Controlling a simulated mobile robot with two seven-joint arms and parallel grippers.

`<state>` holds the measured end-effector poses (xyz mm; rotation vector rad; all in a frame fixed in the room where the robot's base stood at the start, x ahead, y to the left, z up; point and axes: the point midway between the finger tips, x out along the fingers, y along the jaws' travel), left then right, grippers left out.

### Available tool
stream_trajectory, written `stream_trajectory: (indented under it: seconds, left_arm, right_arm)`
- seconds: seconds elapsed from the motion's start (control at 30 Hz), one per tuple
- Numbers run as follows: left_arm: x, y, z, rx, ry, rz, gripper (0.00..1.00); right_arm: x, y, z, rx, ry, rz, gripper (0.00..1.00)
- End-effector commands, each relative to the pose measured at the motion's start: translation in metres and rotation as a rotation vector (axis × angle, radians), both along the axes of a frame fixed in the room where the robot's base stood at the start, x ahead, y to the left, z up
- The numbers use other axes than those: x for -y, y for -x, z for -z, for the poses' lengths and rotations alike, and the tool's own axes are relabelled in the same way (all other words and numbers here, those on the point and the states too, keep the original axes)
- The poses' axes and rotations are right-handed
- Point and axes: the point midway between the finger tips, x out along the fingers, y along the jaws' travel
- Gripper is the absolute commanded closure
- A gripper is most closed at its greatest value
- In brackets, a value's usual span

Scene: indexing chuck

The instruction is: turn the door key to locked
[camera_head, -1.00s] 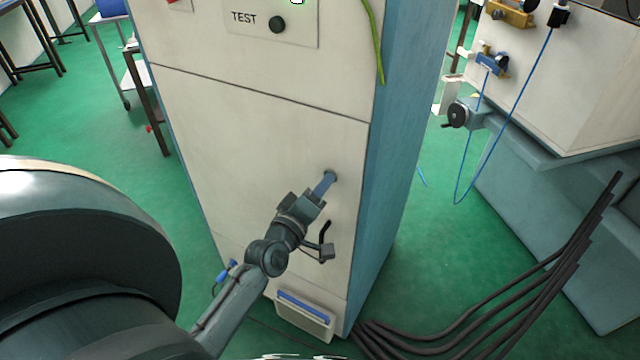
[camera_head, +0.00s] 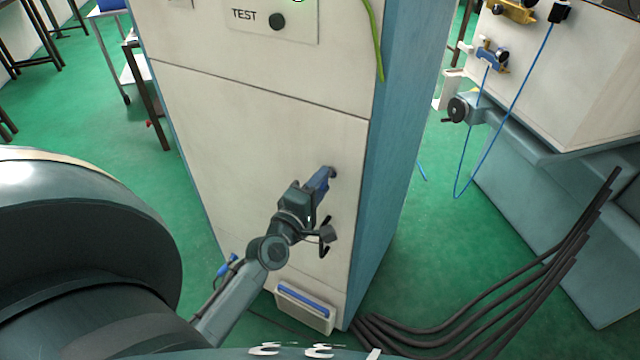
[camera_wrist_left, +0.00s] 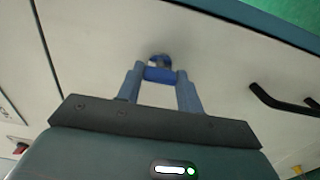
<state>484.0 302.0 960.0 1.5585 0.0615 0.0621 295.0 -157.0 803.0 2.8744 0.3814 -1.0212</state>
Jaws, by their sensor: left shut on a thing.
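The door key sits in the lock on the front of the tall white cabinet (camera_head: 270,110). In the left wrist view, the key's blue bow (camera_wrist_left: 160,74) lies between my two blue fingers, with a round metal lock (camera_wrist_left: 159,59) just behind it. My left gripper (camera_head: 325,176) is shut on the key at the right side of the door; it also shows in the left wrist view (camera_wrist_left: 160,80). In the head view the fingers mostly hide the key. The turn angle of the key in the lock is hard to tell. My right gripper is not in view.
A black door handle (camera_head: 325,235) is just below my left gripper. A tray with a blue edge (camera_head: 305,300) is low on the cabinet. Thick black cables (camera_head: 480,315) lie on the floor at right. A machine (camera_head: 540,190) stands further right.

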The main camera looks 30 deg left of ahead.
Motion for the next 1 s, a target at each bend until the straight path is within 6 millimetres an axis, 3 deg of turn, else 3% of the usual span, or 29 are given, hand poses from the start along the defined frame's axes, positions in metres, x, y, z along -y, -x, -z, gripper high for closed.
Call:
stream_trajectory:
  seconds: [0.3,0.33,0.6,0.87,1.0]
  left_arm:
    - [0.000,0.000,-0.001,0.003,0.007,0.000,0.86]
    - [0.000,0.000,-0.001,0.003,0.007,0.000,0.63]
    - [0.000,0.000,-0.001,0.001,0.005,0.000,0.42]
    - [0.000,0.002,0.000,0.000,0.004,0.000,0.42]
    - [0.001,0.015,0.002,-0.002,0.004,0.000,0.42]
  right_arm:
    - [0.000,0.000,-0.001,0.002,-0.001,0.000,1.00]
    - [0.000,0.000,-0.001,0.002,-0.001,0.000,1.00]
    - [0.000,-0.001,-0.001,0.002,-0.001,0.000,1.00]
    - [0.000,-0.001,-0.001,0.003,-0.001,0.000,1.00]
    - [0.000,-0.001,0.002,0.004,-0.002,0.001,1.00]
